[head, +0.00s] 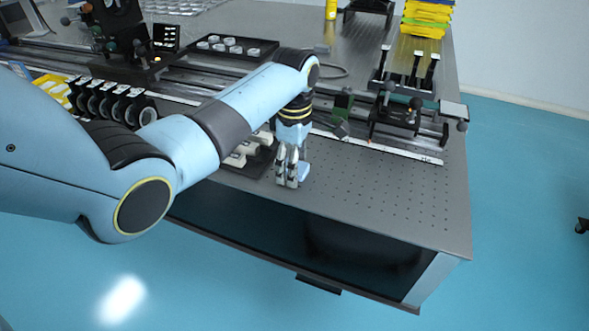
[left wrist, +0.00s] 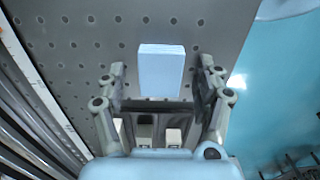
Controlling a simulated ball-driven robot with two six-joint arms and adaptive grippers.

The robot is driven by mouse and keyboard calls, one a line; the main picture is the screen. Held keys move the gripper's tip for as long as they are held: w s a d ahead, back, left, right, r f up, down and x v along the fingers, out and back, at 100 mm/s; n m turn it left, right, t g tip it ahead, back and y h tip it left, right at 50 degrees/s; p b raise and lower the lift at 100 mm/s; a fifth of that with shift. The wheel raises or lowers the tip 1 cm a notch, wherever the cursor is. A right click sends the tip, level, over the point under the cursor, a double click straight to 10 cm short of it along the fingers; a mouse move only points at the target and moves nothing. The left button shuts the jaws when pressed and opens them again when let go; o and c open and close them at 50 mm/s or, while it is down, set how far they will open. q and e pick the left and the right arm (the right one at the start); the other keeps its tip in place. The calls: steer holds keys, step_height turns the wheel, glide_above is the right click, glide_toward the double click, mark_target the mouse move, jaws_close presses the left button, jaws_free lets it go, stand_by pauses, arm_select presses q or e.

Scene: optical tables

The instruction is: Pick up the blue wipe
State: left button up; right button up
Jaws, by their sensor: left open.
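The blue wipe (left wrist: 161,70) is a small light-blue block on the perforated table top. In the left wrist view it lies between and just beyond the fingertips, apart from both. In the head view a bit of the wipe (head: 304,171) shows beside the fingers, the rest hidden behind them. My left gripper (head: 288,182) points down close above the table near its front edge. My right gripper is in neither view.
The optical table (head: 400,190) has bare room to the right of the gripper. A dark tray with white pieces (head: 236,158) stands just left of it. A rail with mounts (head: 398,105) and a white ruler (head: 400,150) run behind.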

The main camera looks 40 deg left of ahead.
arm_select(q)
steer(key=c, duration=0.8)
steer(key=shift+r, duration=0.1)
steer(key=shift+c, duration=0.2)
steer(key=shift+r, duration=0.6)
step_height(320, 180, up, 3)
steer(key=shift+f+p, duration=0.1)
steer(key=shift+p, duration=0.25)
steer(key=s+d+r, duration=0.2)
steer(key=d+r, duration=0.5)
steer(key=d, duration=0.4)
steer(key=shift+s+d, duration=0.25)
steer(key=shift+s, duration=0.05)
